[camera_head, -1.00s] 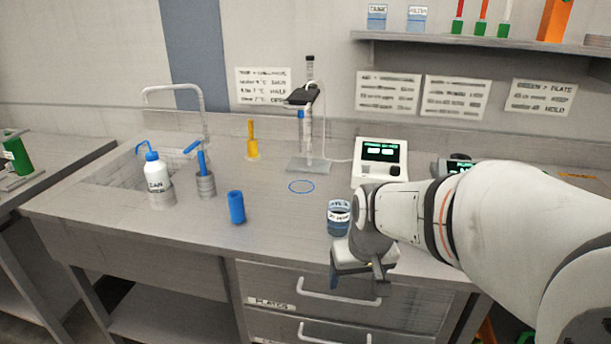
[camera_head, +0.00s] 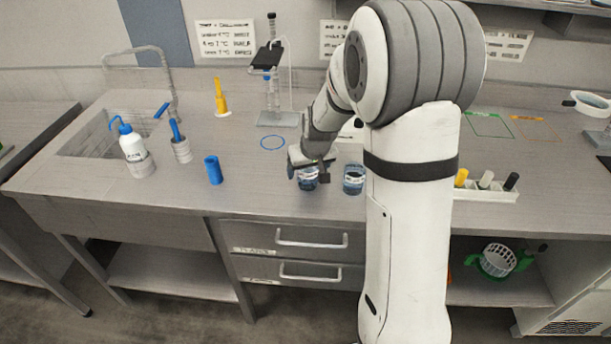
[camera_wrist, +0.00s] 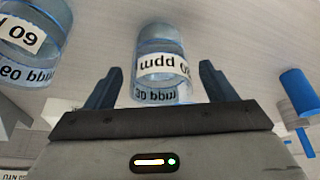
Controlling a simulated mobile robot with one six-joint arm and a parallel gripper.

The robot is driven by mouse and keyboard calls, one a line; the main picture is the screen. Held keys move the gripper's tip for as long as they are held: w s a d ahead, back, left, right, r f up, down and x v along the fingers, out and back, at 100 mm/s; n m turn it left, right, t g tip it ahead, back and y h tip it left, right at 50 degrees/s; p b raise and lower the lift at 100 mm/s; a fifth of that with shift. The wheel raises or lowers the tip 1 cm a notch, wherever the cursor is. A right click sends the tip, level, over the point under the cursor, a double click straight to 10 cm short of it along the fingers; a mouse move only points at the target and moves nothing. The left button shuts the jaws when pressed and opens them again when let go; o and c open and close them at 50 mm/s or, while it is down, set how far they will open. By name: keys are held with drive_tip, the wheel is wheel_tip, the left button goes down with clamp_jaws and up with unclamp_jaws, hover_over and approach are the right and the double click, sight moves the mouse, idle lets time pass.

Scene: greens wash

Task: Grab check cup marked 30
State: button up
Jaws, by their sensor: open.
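The check cup marked 30 (camera_wrist: 160,45) is a clear blue-tinted cup with a white label reading "30 ppm", upside down in the wrist view. It stands on the bench and also shows partly behind my gripper in the head view (camera_head: 308,184). My gripper (camera_wrist: 160,74) is open, with one finger on each side of the cup in the picture. I cannot tell whether the fingers touch it. A second cup, marked 60 (camera_wrist: 38,25), stands beside it; in the head view it is to the right (camera_head: 353,181).
A blue cylinder (camera_head: 213,171), a white wash bottle (camera_head: 132,146) and a blue-handled tool in a grey holder (camera_head: 181,150) stand to the left. A blue ring (camera_head: 272,142) marks the bench behind. A white rack (camera_head: 485,190) with several capped items lies right of my arm.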

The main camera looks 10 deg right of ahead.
drive_tip(key=shift+x, duration=1.45)
drive_tip(key=c, duration=1.1)
drive_tip(key=shift+r, duration=0.15)
